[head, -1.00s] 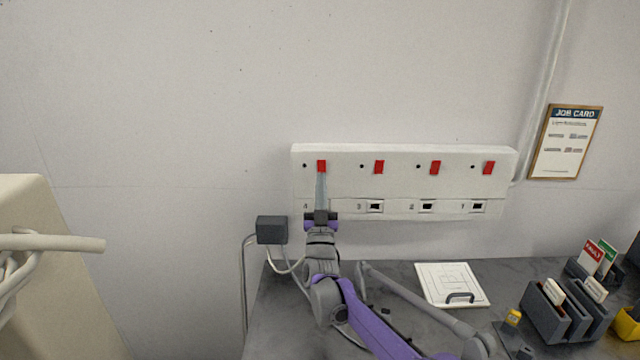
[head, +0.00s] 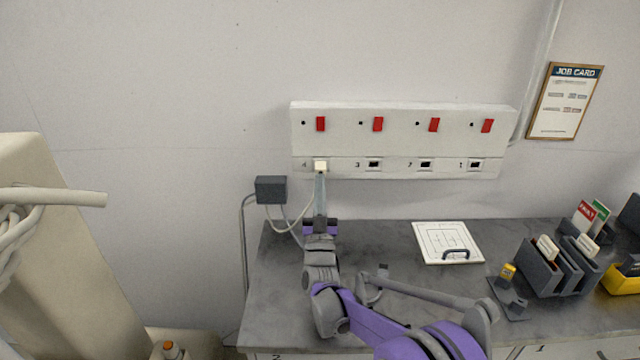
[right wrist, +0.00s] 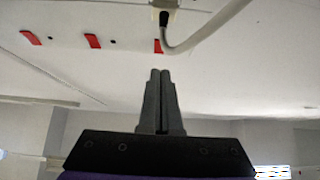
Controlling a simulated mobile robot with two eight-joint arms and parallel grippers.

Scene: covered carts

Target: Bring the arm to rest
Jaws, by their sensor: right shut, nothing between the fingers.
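My right gripper (head: 320,184) is shut and empty, just below the white plug (head: 320,166) at socket 4 of the wall panel (head: 340,143). In the right wrist view its two fingers (right wrist: 160,76) are pressed together with nothing between them. The plug (right wrist: 163,4) with its pale cable (right wrist: 205,32) shows above the fingertips there, apart from them. My right arm reaches up from the bottom of the head view over the grey worktop. My left gripper is not in view.
The panel has red switches (head: 378,124) and other sockets (head: 425,165) without plugs. A dark grey box (head: 271,189) with cables is on the wall at left. A white board (head: 447,243), dark card holders (head: 548,268) and a yellow bin (head: 625,280) are at right. A beige cart (head: 60,260) stands at far left.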

